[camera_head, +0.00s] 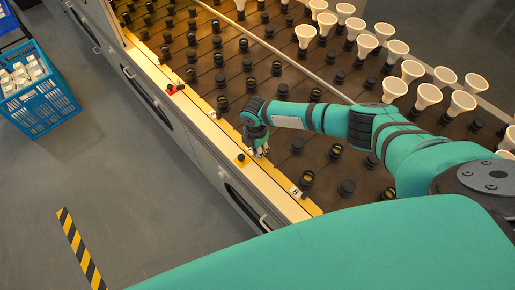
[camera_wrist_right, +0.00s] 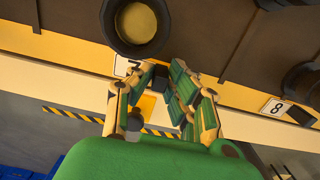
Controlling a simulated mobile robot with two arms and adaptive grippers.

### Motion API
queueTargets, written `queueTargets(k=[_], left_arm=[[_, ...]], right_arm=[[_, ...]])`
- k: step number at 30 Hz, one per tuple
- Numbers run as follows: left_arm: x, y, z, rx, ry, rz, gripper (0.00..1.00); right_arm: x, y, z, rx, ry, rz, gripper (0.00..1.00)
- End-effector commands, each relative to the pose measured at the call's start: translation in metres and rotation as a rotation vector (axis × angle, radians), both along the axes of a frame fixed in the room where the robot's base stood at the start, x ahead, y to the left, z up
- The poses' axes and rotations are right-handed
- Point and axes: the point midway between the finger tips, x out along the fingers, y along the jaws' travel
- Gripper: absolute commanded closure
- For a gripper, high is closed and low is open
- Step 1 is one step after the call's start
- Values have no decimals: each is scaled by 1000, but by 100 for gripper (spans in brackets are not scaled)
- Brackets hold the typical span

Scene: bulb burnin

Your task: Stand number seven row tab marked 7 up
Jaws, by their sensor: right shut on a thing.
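The row tab marked 7 (camera_wrist_right: 121,67) shows in the right wrist view as a white plate, partly hidden behind my left-hand finger. A black piece (camera_wrist_right: 160,77) beside it sits between the fingertips. My right gripper (camera_head: 261,152) is at the bench's front strip in the head view, and in the right wrist view its fingers (camera_wrist_right: 157,82) are closed in on the tab's black piece. I cannot tell whether the tab is flat or tilted. My left gripper is not in view.
The tab marked 8 (camera_head: 296,192) lies along the strip to the right. A black socket (camera_wrist_right: 140,22) stands just beyond the fingers. A yellow square (camera_head: 241,159) is on the front ledge, with a red piece (camera_head: 172,89) farther left. White bulbs (camera_head: 396,88) fill the far rows.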

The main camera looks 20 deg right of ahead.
Motion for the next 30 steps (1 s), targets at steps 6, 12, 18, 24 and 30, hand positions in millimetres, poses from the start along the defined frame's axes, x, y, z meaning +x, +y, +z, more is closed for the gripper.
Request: queueTargets(k=[6, 12, 18, 24, 30], left_arm=[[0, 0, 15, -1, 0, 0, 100], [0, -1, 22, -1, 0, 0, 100], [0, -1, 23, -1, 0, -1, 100], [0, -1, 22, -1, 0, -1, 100], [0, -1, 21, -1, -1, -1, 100]], right_arm=[[-1, 6, 6, -118, -42, 3, 100], [-3, 11, 6, -264, -92, 3, 100], [-5, 15, 6, -393, -138, 1, 100], [-5, 17, 6, -487, -171, -1, 100], [-6, 18, 7, -536, -189, 0, 100]])
